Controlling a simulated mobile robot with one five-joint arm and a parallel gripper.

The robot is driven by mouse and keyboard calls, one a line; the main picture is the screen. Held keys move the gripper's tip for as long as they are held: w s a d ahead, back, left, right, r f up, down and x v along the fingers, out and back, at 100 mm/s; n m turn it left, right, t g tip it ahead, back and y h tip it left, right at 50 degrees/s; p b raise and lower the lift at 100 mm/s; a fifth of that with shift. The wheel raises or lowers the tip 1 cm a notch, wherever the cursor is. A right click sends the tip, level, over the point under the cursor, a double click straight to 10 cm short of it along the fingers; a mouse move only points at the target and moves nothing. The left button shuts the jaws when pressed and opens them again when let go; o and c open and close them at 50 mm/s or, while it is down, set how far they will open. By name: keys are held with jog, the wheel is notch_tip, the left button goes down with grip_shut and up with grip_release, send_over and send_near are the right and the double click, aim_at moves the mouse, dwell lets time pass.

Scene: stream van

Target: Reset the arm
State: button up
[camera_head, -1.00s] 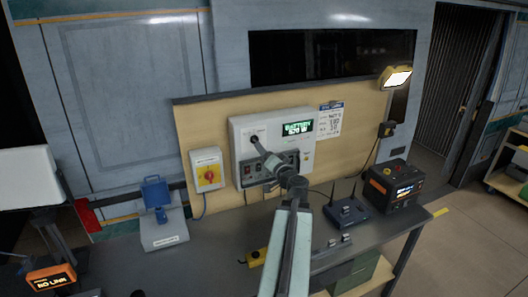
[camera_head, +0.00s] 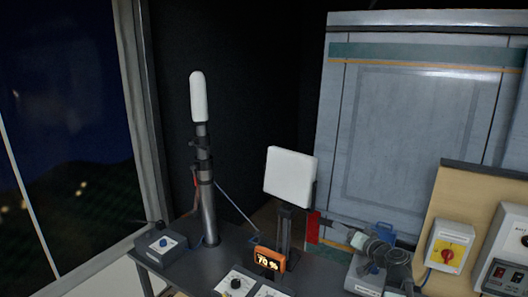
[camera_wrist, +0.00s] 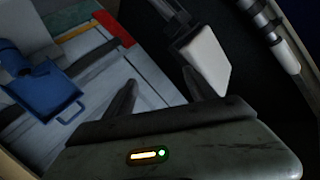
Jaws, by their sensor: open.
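My gripper (camera_head: 327,223) is at the lower right of the head view, pointing left, with my arm coming in from the lower right edge. In the wrist view my gripper (camera_wrist: 160,77) has its two dark fingers spread apart with nothing between them. The white panel (camera_wrist: 210,60) on its dark mount appears beyond the right finger. It also shows in the head view (camera_head: 290,177), left of my gripper. A blue lever-like part (camera_wrist: 45,92) is at the left of the wrist view. In the head view my arm partly covers its grey base.
A pole with a white capped top (camera_head: 198,97) rises at the left beside a small box with a blue knob (camera_head: 163,243).

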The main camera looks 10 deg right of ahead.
jog(key=s+a+f+n+g+y, duration=0.25)
jog(key=a+f+g, duration=0.2)
jog(key=a, duration=0.85)
jog(key=s+a+f+n+g+y, duration=0.1)
jog(key=a+f+n+g, duration=0.4)
jog(key=a, duration=0.8)
jog(key=s+a+f+g+h, duration=0.2)
jog(key=s+f+h, duration=0.1)
jog(key=s+f, duration=0.45)
jog(key=s+d+f+m+g+h, duration=0.2)
jog(key=s+d+m+g+h, duration=0.1)
jog(key=s+d, duration=0.3)
jog(key=shift+s+d+h, duration=0.2)
jog(key=shift+d+h, duration=0.15)
jog(key=shift+d, duration=0.65)
